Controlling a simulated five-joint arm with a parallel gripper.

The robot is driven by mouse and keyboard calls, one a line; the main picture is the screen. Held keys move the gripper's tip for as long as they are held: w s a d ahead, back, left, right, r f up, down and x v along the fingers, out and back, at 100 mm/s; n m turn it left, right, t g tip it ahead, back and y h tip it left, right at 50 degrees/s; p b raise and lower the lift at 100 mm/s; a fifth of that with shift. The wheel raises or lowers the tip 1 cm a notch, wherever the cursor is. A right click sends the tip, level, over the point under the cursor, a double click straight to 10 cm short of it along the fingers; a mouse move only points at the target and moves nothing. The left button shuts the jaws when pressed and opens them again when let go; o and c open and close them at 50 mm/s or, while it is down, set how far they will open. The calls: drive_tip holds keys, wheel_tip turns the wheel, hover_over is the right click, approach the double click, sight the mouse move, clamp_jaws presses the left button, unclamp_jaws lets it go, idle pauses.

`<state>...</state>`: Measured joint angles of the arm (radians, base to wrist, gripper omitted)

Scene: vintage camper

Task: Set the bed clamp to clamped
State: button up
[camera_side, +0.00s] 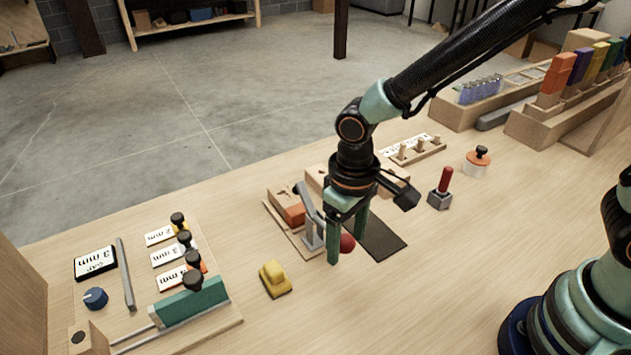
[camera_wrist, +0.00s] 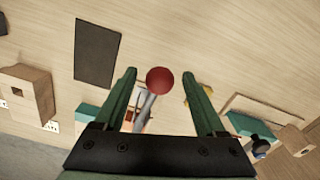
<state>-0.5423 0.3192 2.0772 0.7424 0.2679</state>
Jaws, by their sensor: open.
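The bed clamp has a grey metal lever (camera_side: 311,222) on a small wooden board, with a red ball knob (camera_side: 347,243) at its end. An orange-fronted wooden block (camera_side: 288,208) lies beside the lever. My gripper (camera_side: 348,240) points down over the clamp. Its green fingers are open, with the red knob between their tips and partly hidden behind one finger in the side view. In the wrist view, the red knob (camera_wrist: 159,80) sits between the fingers with a gap on both sides. The grey shaft (camera_wrist: 145,105) runs back from it; its lower end is partly hidden.
A dark flat pad (camera_side: 375,240) lies just right of the clamp. A yellow block (camera_side: 275,279) stands in front. A red-handled grey switch (camera_side: 440,190) is to the right. A gauge board with a teal bar (camera_side: 190,302) is at left. The table's front middle is clear.

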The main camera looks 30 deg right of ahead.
clamp_jaws()
idle(1.4)
